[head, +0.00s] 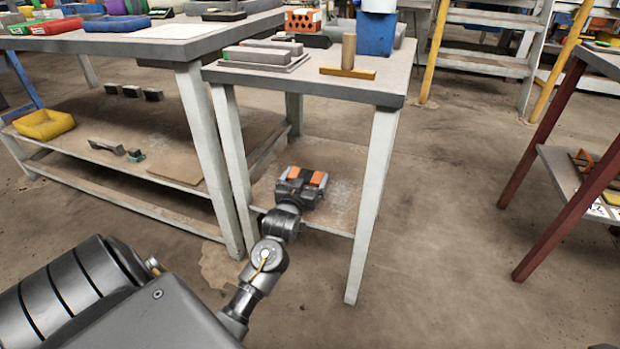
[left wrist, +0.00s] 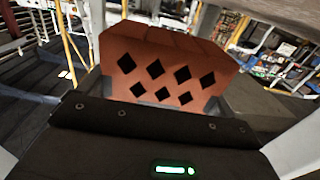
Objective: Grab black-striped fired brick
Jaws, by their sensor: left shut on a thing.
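My left gripper (head: 307,178) is low in front of the small table, below its top and over the lower shelf area. It is shut on a fired brick (left wrist: 170,70). In the left wrist view the brick is reddish-brown, with several dark diamond-shaped holes in the face toward the camera. It sits just beyond the dark gripper body, which hides its lower edge. In the head view only small orange parts of it (head: 318,180) show around the dark gripper. I cannot make out a black stripe on it. My right gripper is not in view.
The small table (head: 370,90) holds grey slabs (head: 256,55), an orange brick with holes (head: 302,20), a wooden T-shaped piece (head: 348,72) and a blue container (head: 375,32). A larger workbench (head: 150,50) stands left. The floor to the right is open before a red-legged table (head: 545,155).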

